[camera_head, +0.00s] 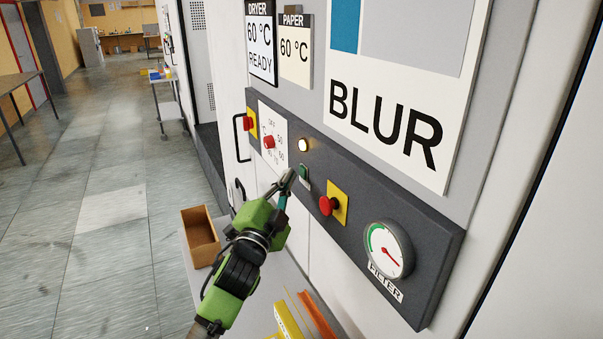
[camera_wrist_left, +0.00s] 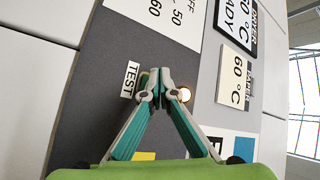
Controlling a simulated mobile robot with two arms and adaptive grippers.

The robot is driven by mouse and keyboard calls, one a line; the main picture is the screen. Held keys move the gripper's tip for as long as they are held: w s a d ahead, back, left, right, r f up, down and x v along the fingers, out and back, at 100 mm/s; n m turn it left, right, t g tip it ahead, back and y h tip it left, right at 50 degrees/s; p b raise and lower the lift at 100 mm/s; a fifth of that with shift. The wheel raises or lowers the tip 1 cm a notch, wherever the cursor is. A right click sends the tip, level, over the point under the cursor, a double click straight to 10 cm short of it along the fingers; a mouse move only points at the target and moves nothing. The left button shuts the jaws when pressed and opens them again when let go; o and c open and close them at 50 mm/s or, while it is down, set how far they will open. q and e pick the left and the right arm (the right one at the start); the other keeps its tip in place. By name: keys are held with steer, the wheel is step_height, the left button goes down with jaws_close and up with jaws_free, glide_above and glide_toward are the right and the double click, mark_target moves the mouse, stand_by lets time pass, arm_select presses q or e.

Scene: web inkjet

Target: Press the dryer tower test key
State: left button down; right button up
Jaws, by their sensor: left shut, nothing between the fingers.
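The test key (camera_head: 304,171) is a small green button on the dark control panel (camera_head: 430,235), below a lit amber lamp (camera_head: 302,145). Its white TEST label (camera_wrist_left: 131,80) reads clearly in the left wrist view. My left gripper (camera_head: 289,178) is shut and empty, with its tips just left of the key in the head view. In the left wrist view its closed tips (camera_wrist_left: 160,88) are between the label and the glowing lamp (camera_wrist_left: 184,94), and they hide the key. I cannot tell whether they touch it. My right gripper is in neither view.
A red emergency button (camera_head: 328,206) on a yellow plate and a filter gauge (camera_head: 388,250) are right of the key. A red knob (camera_head: 268,142) on a white dial is left.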

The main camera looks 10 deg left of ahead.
arm_select(q)
steer(key=shift+w+d, duration=0.1)
steer(key=shift+d, duration=0.05)
steer(key=shift+w+d, duration=0.15)
steer(key=shift+d, duration=0.1)
steer(key=shift+w+d, duration=0.25)
steer(key=shift+d, duration=0.1)
stand_by(0.8)
steer(key=shift+a, duration=0.1)
steer(key=shift+s+a, duration=0.5)
steer(key=shift+a, duration=0.1)
steer(key=shift+p, duration=0.35)
steer(key=shift+s+a+p, duration=0.45)
steer(key=shift+s+a, duration=0.25)
steer(key=shift+a, duration=0.35)
steer(key=shift+s+a+p, duration=0.45)
steer(key=shift+s+a, duration=0.25)
steer(key=shift+a, duration=0.3)
